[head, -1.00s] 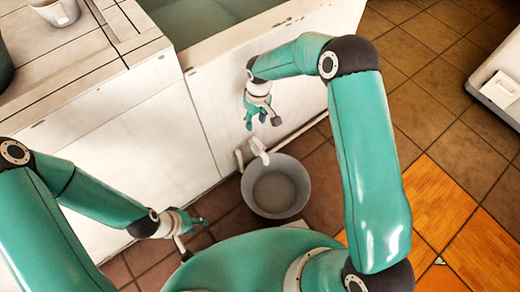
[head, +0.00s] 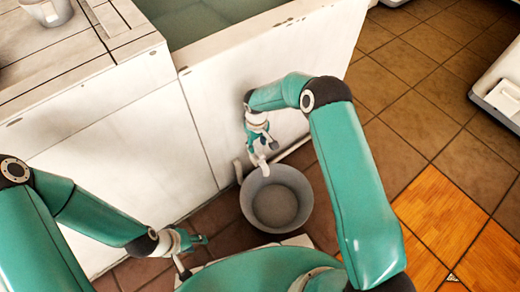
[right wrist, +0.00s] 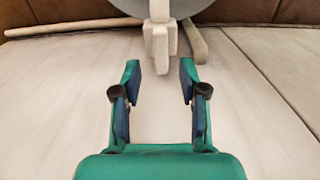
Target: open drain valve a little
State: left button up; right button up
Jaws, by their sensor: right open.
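The pale drain valve (head: 260,162) sticks out low on the basin's white front wall, over the rim of a grey bucket (head: 248,207). In the right wrist view the valve's upright part with a blocky end (right wrist: 160,40) lies just beyond my fingertips, roughly centred between them. My right gripper (head: 265,146) is open and empty, pointing down just above the valve; its spread fingers also show in the right wrist view (right wrist: 160,75). Part of the valve is hidden behind the right gripper in the head view. My left gripper (head: 195,255) is open and empty, low at the left, away from the valve.
The basin (head: 225,22) holds greenish water. A pale pipe (head: 298,145) runs along the wall's foot. A cup (head: 50,12) stands on the counter (head: 85,70). Tiled floor (head: 410,110) is clear at the right, with a white unit (head: 500,95) at the edge.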

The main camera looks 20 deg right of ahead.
aim_at(257, 150)
jog(key=shift+f+b, duration=0.35)
jog(key=shift+f, duration=1.45)
grip_shut()
